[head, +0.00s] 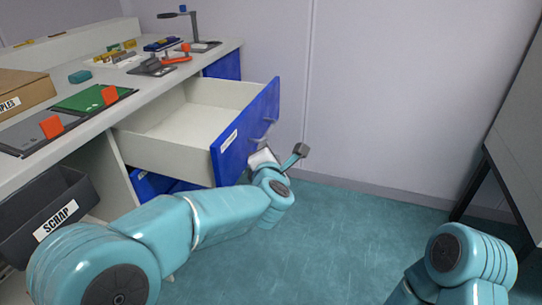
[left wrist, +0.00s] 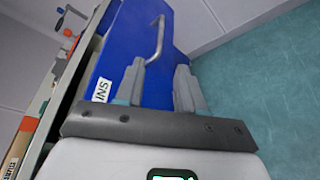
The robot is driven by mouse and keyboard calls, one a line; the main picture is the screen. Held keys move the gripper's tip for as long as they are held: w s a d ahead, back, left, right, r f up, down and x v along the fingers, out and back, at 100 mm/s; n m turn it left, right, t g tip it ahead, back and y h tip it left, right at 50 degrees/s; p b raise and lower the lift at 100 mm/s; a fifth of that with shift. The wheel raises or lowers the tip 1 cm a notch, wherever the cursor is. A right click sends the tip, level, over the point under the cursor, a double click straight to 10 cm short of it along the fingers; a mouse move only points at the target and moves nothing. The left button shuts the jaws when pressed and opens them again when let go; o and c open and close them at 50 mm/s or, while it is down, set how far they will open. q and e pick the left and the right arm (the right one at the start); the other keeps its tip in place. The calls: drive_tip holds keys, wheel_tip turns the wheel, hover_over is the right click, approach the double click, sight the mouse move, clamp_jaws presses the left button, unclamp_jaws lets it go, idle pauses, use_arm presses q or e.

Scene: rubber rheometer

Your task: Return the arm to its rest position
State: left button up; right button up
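My left arm reaches across the lower left of the head view to my left gripper (head: 282,158), beside the front of the open drawer. In the left wrist view its two grey fingers (left wrist: 160,88) stand apart with nothing between them. The drawer's blue front (head: 232,138) and metal handle (left wrist: 158,40) lie beyond the fingertips, and the handle appears clear of them. Only a shoulder or elbow part of my right arm shows at the lower right of the head view; its gripper is out of frame.
The drawer (head: 185,107) is pulled out and looks empty. A black scrap bin (head: 38,228) hangs at the bench front. The bench (head: 90,117) holds a green mat (head: 88,98), orange pieces and small tools. Teal floor (head: 335,240) is open in the middle; a grey panel stands at right.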

use_arm(q)
drive_tip(key=s+a+f+m+g, duration=0.3)
drive_tip(key=s+a+f+m, duration=0.1)
drive_tip(key=f, duration=0.6)
drive_tip(key=s+a+f+m+g+h, duration=0.1)
drive_tip(key=s+a+f+m+g, duration=0.25)
drive_tip(key=f, duration=0.75)
drive_tip(key=s+a+f+m+g, duration=0.1)
drive_tip(key=s+a+f+m, duration=0.4)
drive_tip(key=f, duration=0.5)
drive_tip(key=s+a+f+m+g+h, duration=0.1)
drive_tip(key=s+f+m+g, duration=0.35)
drive_tip(key=s, duration=0.85)
drive_tip(key=s+a+f+m+g+h, duration=0.1)
drive_tip(key=s+f+m+g, duration=0.3)
drive_tip(key=s, duration=0.8)
wheel_tip(320, 180, up, 28)
drive_tip(key=m+p, duration=0.1)
drive_tip(key=p, duration=2.8)
drive_tip(key=shift+d+t+p, duration=0.35)
drive_tip(key=shift+d+t, duration=0.05)
drive_tip(key=shift+d, duration=0.05)
